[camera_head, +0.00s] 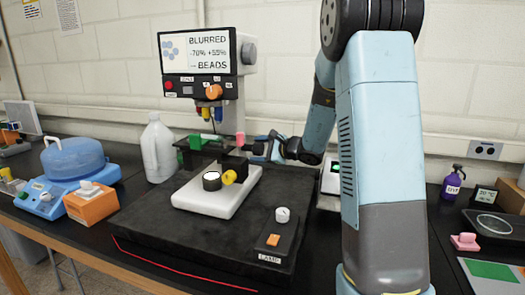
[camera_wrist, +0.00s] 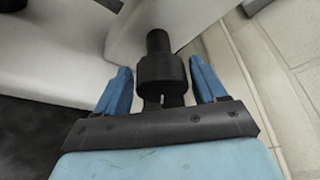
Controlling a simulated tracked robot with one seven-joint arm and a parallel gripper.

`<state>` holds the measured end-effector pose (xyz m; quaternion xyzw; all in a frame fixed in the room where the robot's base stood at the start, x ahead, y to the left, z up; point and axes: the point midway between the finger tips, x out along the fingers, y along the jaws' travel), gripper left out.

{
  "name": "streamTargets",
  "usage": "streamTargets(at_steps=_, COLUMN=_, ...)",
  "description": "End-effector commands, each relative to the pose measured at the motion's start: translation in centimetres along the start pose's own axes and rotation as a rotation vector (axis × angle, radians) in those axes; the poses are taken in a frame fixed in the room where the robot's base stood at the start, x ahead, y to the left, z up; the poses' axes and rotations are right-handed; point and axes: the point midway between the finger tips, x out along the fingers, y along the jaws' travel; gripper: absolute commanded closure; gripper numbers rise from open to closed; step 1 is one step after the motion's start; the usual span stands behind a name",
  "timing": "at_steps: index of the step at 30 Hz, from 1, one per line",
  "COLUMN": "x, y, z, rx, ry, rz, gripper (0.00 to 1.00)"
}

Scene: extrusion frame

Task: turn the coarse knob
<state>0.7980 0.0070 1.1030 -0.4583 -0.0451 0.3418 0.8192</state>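A microscope with a screen (camera_head: 198,53) stands on a black mat; the screen reads BLURRED, -70% +55%, BEADS. In the wrist view a black stepped knob (camera_wrist: 160,72) sticks out from the pale microscope body. I cannot tell from its look whether it is the coarse knob. My gripper (camera_wrist: 160,66) is open, with one blue finger on each side of this knob and a gap visible at each side. In the head view my gripper (camera_head: 262,148) is at the right side of the microscope, where it hides the knob.
A lamp control (camera_head: 273,240) and a white dial (camera_head: 282,215) sit on the mat's front right. A white jug (camera_head: 158,150) and a blue device (camera_head: 75,172) stand left. A purple spray bottle (camera_head: 452,184) stands right. The wall is close behind.

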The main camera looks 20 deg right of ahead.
Motion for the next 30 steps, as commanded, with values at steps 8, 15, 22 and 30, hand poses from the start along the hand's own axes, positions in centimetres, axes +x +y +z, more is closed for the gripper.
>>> streamTargets(at_steps=8, x=-0.03, y=0.04, z=-0.02, rx=0.0, ry=0.0, rz=0.001, gripper=0.57)
streamTargets(at_steps=15, x=-0.03, y=0.16, z=-0.04, rx=0.002, ry=0.001, rz=0.003, gripper=0.75)
streamTargets(at_steps=22, x=-0.02, y=0.23, z=-0.08, rx=0.072, ry=0.0, rz=0.033, gripper=0.75)
streamTargets(at_steps=30, x=0.0, y=0.37, z=-0.08, rx=0.187, ry=0.001, rz=0.082, gripper=0.75)
